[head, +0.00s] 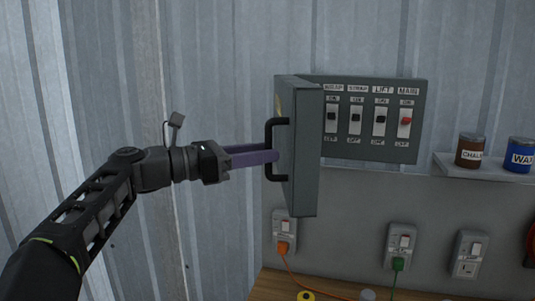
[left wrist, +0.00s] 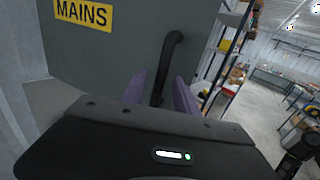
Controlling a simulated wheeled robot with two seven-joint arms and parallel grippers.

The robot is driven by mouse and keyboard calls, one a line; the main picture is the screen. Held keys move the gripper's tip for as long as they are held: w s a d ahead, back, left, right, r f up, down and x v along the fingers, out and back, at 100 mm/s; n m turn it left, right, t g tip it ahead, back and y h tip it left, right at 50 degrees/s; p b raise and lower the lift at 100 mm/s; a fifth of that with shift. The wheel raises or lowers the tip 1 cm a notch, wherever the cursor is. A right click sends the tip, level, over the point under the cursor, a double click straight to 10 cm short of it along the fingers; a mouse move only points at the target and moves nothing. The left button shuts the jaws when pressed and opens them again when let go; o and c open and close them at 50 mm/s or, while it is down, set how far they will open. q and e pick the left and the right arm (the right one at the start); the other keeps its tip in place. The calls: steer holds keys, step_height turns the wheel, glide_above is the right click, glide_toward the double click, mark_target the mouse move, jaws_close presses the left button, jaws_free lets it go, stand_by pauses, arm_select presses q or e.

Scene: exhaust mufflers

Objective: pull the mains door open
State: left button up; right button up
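The grey mains door (head: 305,155) stands swung out from the switch box (head: 373,118), roughly edge-on in the head view, with the switches exposed. Its outer face with the yellow MAINS label (left wrist: 83,14) fills the upper left of the left wrist view. The black bar handle (head: 270,135) is on that face; it also shows in the left wrist view (left wrist: 172,50). My left gripper (head: 275,154) has its purple fingers on either side of the handle, with visible gaps beside the bar in the left wrist view.
A shelf (head: 490,171) right of the box holds a brown CHALK tin (head: 470,150) and a blue WAX tin (head: 519,154). Sockets with orange and green plugs (head: 398,264) sit below, above a wooden bench (head: 272,284). Storage racks (left wrist: 225,62) stand behind.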

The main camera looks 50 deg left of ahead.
arm_select(q)
steer(key=v, duration=0.6)
steer(key=shift+b, duration=0.35)
